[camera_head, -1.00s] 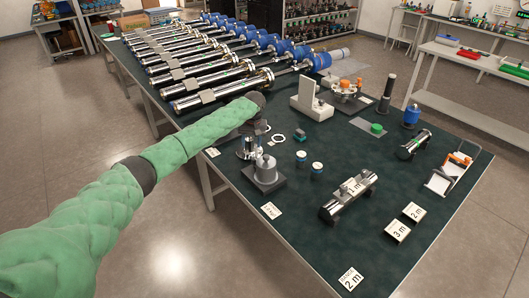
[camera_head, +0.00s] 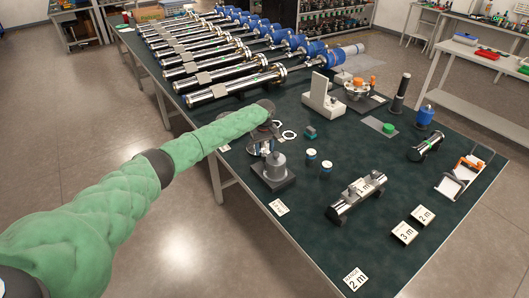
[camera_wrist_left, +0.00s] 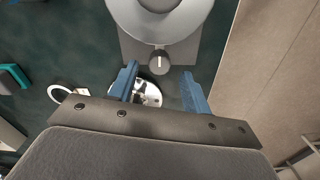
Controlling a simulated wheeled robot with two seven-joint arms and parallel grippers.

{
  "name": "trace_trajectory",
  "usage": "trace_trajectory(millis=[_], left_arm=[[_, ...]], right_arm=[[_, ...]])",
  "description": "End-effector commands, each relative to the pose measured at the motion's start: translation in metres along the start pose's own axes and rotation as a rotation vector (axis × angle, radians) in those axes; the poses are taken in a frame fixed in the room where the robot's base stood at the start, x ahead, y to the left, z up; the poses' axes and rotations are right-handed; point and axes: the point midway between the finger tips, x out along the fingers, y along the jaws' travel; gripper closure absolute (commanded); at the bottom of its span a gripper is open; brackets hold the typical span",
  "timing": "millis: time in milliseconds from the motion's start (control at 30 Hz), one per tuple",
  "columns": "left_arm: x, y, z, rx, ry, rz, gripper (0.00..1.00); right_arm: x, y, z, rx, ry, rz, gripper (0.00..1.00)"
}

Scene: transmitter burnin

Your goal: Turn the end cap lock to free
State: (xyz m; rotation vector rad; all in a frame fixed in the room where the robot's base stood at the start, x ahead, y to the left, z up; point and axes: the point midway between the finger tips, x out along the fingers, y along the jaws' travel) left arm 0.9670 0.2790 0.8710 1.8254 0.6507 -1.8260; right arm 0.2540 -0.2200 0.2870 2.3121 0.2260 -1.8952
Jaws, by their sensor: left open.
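The grey fixture (camera_head: 275,170), a round upright body on a square base, stands near the table's left edge. In the left wrist view its round top (camera_wrist_left: 160,15) is at the upper middle. A dark round knob with a white pointer line (camera_wrist_left: 159,62), apparently the end cap lock, sits at its near side. The line runs up and down in that view. My left gripper (camera_wrist_left: 159,75) is open, its blue fingertips on either side of the knob, apart from it. In the head view the gripper (camera_head: 264,138) is partly hidden at the arm's end. My right gripper is out of view.
A shiny round part (camera_wrist_left: 150,92) lies below, between the fingers. Long steel tubes (camera_head: 235,85) fill the table's far side. The table edge (camera_wrist_left: 240,60) runs close by.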

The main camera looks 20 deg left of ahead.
Motion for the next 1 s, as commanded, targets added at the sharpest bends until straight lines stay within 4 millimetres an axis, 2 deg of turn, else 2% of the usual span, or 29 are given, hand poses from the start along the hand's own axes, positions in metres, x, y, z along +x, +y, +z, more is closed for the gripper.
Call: trace_trajectory(millis=[300, 600, 633, 833, 867, 1000], left_arm=[[0.029, 0.000, 0.000, 0.000, -0.001, 0.000, 0.52], [0.032, 0.000, 0.000, 0.000, 0.000, 0.001, 0.52], [0.032, 0.000, 0.000, 0.001, 0.000, 0.001, 0.54], [0.032, 0.000, 0.000, 0.000, 0.000, 0.001, 0.93], [0.032, 0.000, 0.000, 0.000, 0.000, 0.001, 0.96], [0.032, 0.000, 0.000, 0.004, 0.000, 0.001, 0.96]], right_arm=[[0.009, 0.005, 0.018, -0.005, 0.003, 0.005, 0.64], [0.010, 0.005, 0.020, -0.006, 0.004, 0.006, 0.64], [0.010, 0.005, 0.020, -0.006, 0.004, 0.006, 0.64], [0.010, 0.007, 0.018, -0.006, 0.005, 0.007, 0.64], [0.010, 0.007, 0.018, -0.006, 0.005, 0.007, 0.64], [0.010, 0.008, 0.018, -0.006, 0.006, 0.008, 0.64]])
